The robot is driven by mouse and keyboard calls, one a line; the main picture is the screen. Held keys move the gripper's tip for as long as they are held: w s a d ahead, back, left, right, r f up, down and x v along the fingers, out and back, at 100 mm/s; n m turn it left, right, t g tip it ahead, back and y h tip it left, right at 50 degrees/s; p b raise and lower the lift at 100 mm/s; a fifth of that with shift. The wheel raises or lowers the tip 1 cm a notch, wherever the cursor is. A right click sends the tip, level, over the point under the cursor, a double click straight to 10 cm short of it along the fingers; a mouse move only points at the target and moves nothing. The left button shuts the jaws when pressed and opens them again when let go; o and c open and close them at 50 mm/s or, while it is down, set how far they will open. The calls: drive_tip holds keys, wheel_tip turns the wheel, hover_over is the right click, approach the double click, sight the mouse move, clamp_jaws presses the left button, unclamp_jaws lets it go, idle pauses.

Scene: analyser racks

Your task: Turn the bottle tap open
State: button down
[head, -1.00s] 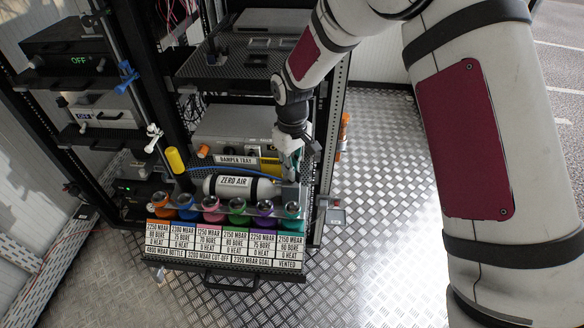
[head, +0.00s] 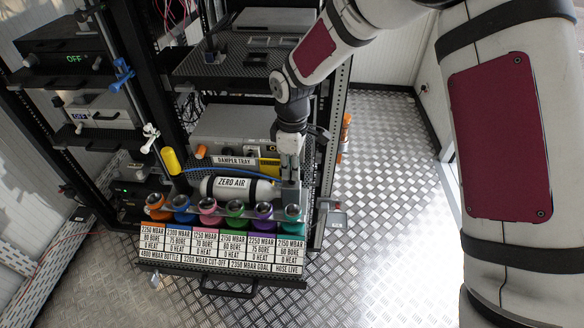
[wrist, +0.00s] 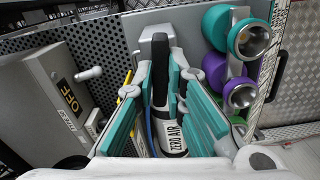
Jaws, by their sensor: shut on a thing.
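The white ZERO AIR bottle (head: 232,187) lies on its side behind the row of coloured cups in the head view. My gripper (head: 290,180) points down at the bottle's right end and hides the tap there. In the wrist view, the teal-padded fingers of my gripper (wrist: 164,90) stand on either side of a dark lever with a grey end, the bottle tap (wrist: 160,62). They are shut on it. Part of the bottle (wrist: 173,138) shows below the lever. The lower right label panel (head: 289,268) reads HOSE LIVE.
Several coloured cups (head: 236,209) stand in a row above a label board (head: 220,250) at the rack's front. A yellow-topped post (head: 170,160) stands left of the bottle. A damper tray (head: 235,161) lies behind. The metal floor (head: 385,190) to the right is clear.

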idle(0.4)
drive_tip(key=c, duration=1.6)
unclamp_jaws()
drive_tip(key=shift+c, duration=0.2)
wheel_tip(320, 180, up, 12)
